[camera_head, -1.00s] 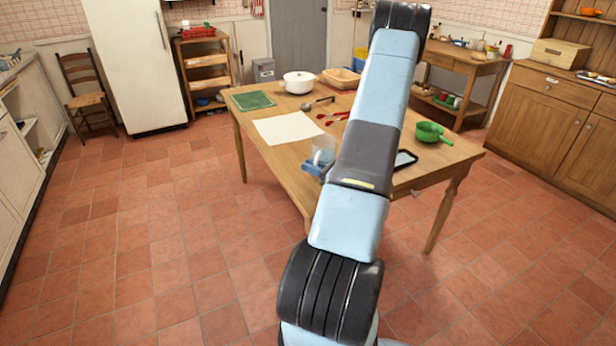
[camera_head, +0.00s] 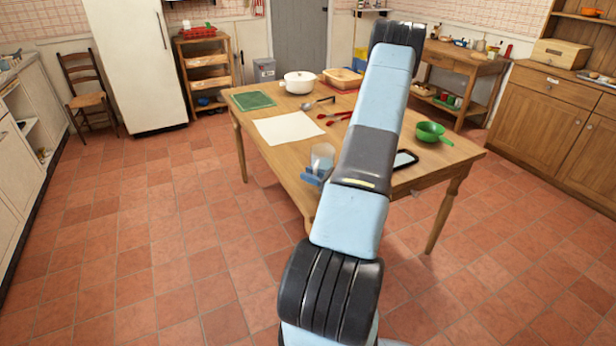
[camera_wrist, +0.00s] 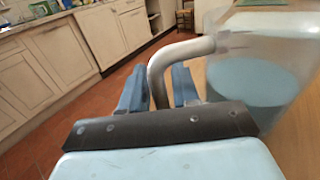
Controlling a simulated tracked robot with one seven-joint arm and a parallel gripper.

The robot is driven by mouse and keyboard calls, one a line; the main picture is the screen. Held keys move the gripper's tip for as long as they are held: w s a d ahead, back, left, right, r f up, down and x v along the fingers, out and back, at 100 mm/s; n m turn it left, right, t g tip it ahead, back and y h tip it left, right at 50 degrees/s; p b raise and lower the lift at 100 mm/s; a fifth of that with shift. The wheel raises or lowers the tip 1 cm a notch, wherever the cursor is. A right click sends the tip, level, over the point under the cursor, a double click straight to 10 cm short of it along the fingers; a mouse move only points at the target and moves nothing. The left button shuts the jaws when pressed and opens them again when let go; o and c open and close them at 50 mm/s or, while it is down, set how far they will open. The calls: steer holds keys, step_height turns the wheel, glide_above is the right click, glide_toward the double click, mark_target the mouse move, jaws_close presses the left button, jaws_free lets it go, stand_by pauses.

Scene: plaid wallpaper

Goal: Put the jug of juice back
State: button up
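The jug of juice (camera_head: 323,156) is a clear jug with bluish contents. In the head view it is at the table's near edge, left of my arm. The wrist view shows the jug (camera_wrist: 255,75) close on the right, with its curved grey handle. My gripper (camera_wrist: 159,70) has one blue finger on each side of this handle and appears closed on it. In the head view only a small blue part of my gripper (camera_head: 312,176) shows beside the jug. I cannot tell whether the jug's base touches the table.
The wooden table (camera_head: 262,136) bears a white sheet (camera_head: 288,128), a green board (camera_head: 254,100), a white pot (camera_head: 299,82), red utensils, a dark tablet (camera_head: 404,159) and a green pan (camera_head: 431,131). A white fridge (camera_head: 135,65) stands at the back left. The floor left of the table is clear.

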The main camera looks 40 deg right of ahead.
steer(key=shift+o, duration=1.1)
steer(key=v, duration=1.2)
steer(key=shift+r, duration=0.1)
steer(key=w+a+r+n+g+y, duration=0.2)
steer(key=a+r+n+g+y, duration=0.1)
steer(key=a+r+n+g, duration=0.6)
steer(key=w+a+r+n+g+y, duration=0.2)
steer(key=a+r+n+g, duration=0.4)
steer(key=a+r, duration=0.6)
steer(key=s+a+r+n+t+h, duration=0.3)
steer(key=s+a+r+n+h, duration=0.8)
steer(key=s+a+r+n, duration=0.2)
steer(key=a+r+n, duration=0.2)
steer(key=a+n, duration=0.1)
steer(key=n, duration=0.1)
steer(key=shift+t, duration=0.3)
steer(key=shift+r, duration=0.1)
